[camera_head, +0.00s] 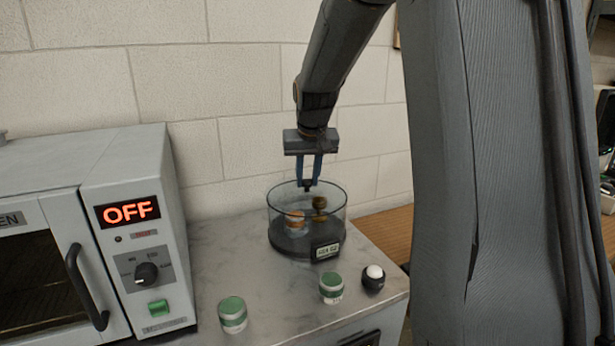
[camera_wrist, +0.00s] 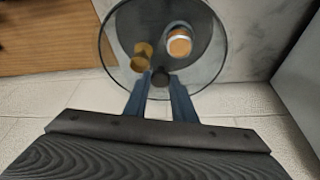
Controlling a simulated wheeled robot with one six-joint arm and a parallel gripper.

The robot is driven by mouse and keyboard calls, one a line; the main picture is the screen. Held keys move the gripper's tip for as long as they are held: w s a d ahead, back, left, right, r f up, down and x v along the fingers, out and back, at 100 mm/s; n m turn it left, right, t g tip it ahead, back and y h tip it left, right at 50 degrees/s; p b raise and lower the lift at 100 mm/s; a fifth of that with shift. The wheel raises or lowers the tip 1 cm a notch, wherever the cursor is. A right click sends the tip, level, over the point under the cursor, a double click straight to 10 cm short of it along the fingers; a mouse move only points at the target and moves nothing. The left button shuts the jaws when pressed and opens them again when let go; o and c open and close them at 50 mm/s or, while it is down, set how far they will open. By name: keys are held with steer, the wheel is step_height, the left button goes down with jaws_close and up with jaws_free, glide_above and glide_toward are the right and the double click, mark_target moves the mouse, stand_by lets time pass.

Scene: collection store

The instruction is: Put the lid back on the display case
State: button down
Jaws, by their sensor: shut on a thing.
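My gripper (camera_head: 308,181) is shut on the small dark knob of the clear lid (camera_wrist: 160,78). The lid's glass is hard to make out; it lies at or just above the rim of the display case (camera_head: 291,240). I cannot tell whether lid and rim touch. The case is a round clear cylinder with a dark base and a label on its front. It holds an orange-and-white jar (camera_head: 295,220) and a brassy brown piece (camera_head: 319,207). In the wrist view, my gripper (camera_wrist: 160,82) points down at the knob, with both contents visible through the glass.
A grey oven (camera_head: 165,225) with an "OFF" display stands left of the case. Two green-topped jars (camera_head: 232,314) (camera_head: 331,288) and a dark cup with a white ball (camera_head: 374,278) stand in front on the grey counter (camera_head: 275,300). A tiled wall is close behind.

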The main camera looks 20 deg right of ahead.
stand_by(0.3)
steer(key=c, duration=0.9)
jaws_free()
steer(key=shift+r+p, duration=2.75)
steer(key=shift+r, duration=0.75)
steer(key=shift+c, duration=0.2)
jaws_close()
